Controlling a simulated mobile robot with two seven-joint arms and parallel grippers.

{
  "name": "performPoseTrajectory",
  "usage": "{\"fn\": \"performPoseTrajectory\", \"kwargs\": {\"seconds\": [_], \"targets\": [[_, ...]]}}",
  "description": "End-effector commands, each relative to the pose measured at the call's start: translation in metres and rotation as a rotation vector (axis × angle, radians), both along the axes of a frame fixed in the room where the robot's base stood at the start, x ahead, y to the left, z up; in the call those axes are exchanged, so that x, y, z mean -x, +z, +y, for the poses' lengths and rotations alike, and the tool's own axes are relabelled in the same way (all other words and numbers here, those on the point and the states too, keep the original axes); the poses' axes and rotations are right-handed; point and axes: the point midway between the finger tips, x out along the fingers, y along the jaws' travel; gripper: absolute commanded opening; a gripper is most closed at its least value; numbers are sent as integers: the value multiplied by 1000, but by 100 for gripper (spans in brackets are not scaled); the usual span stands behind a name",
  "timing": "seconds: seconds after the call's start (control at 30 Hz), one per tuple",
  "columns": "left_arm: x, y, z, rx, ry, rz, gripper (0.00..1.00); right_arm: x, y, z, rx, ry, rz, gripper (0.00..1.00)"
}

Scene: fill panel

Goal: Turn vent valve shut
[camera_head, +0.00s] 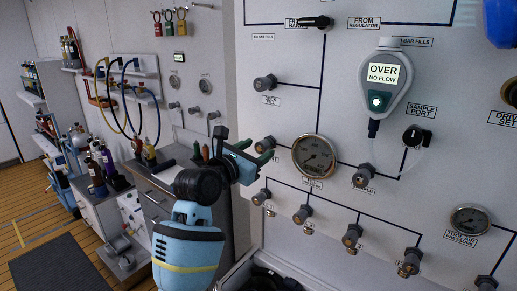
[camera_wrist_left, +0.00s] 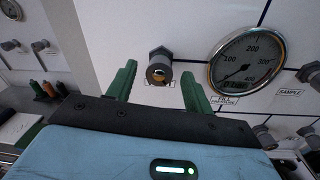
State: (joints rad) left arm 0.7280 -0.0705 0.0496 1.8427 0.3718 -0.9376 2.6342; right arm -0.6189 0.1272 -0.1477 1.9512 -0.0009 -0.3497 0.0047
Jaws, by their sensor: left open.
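My left gripper (camera_head: 264,151) reaches the white panel from the left, its green fingers open. In the left wrist view the gripper (camera_wrist_left: 158,82) has one finger on each side of a grey valve knob (camera_wrist_left: 160,66) with a brass-coloured centre. The knob appears between and just ahead of the fingertips, and I see no clear grip on it. Its label is mostly hidden, so I cannot read whether it says vent. My right gripper is not in view.
A round fill pressure gauge (camera_head: 315,156) sits just right of the knob, near the gripper. Other grey knobs, such as the sample one (camera_head: 363,176), line the panel. A hanging meter (camera_head: 383,84) reads "OVER NO FLOW". A bench with bottles (camera_head: 97,170) stands left.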

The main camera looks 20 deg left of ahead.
Motion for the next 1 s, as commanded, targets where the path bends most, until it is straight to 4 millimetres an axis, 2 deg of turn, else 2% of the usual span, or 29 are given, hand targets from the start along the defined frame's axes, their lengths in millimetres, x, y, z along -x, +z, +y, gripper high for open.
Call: {"fn": "performPoseTrajectory", "kwargs": {"seconds": [0.2,0.53,0.87,1.0], "targets": [[-13,1,-4,-1,2,-2,52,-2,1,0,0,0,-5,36],[-15,1,-4,-1,1,-1,50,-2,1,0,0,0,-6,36],[-15,1,-4,-1,1,-1,7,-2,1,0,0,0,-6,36],[-15,0,-4,-4,1,-3,7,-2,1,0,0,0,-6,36]]}}
